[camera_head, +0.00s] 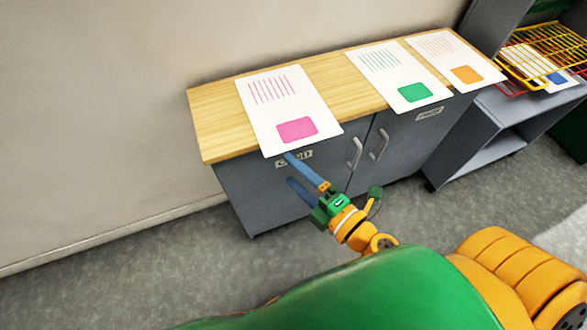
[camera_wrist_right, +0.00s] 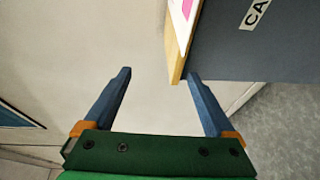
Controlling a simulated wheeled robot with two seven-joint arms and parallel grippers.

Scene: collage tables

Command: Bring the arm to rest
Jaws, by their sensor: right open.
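My right gripper (camera_head: 297,174) is in front of the grey cabinet, just below the front edge of its wooden top in the head view. Its two blue fingers are apart with nothing between them. In the right wrist view the open fingers (camera_wrist_right: 158,82) show against the pale wall, with the cabinet corner (camera_wrist_right: 176,62) beyond the right finger. The right arm (camera_head: 352,228), orange and green, reaches forward from my body. My left gripper is not in view.
The cabinet's wooden top (camera_head: 222,124) bears a pink-marked sheet (camera_head: 290,106), a green-marked sheet (camera_head: 385,72) and an orange-marked sheet (camera_head: 440,52). A grey shelf unit (camera_head: 490,135) with a yellow wire basket (camera_head: 545,50) stands at right. Floor at left is clear.

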